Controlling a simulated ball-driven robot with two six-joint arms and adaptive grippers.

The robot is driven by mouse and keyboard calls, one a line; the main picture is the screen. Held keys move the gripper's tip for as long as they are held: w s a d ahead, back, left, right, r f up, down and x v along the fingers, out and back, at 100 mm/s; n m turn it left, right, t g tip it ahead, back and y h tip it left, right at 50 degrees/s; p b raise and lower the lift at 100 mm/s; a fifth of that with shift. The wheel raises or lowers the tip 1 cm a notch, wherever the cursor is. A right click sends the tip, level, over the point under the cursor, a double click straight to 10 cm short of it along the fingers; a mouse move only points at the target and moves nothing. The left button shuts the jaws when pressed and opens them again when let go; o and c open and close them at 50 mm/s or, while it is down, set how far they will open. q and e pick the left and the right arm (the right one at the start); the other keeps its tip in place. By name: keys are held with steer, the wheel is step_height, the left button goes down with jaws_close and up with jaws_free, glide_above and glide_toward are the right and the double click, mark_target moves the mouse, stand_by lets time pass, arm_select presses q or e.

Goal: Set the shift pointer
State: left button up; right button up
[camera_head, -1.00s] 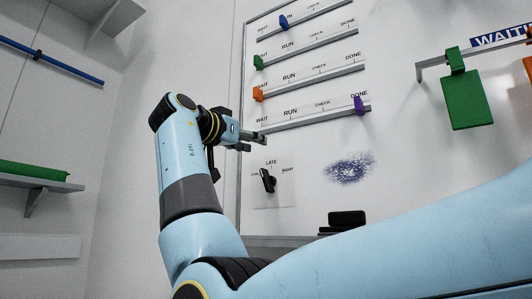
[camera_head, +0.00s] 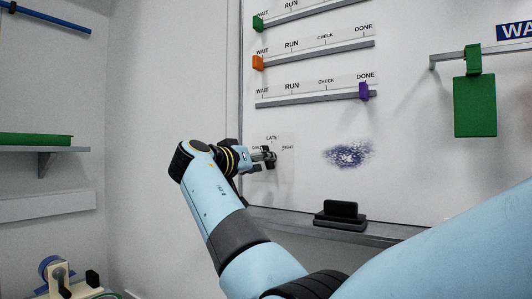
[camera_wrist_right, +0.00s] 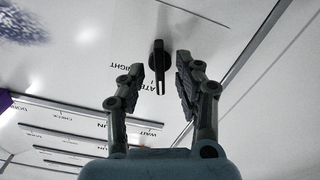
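The shift pointer is a dark knob with a narrow bar (camera_wrist_right: 158,62) on the white board, seen in the right wrist view. My right gripper (camera_wrist_right: 156,68) is open, with a finger on each side of the bar and visible gaps. In the head view my right gripper (camera_head: 268,158) is at the pointer's dial plate (camera_head: 285,170), below the word LATE, and hides most of the pointer. My left gripper is not in view.
Above the dial are slider rails with a purple slider (camera_head: 364,91), an orange slider (camera_head: 258,62) and a green slider (camera_head: 257,23). A black eraser (camera_head: 341,210) rests on the ledge (camera_head: 385,231). A green card (camera_head: 475,107) hangs at right. Bare board surrounds a blue smudge (camera_head: 348,154).

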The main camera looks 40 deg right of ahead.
steer(key=shift+p+x, duration=0.3)
steer(key=shift+x, duration=0.95)
jaws_close()
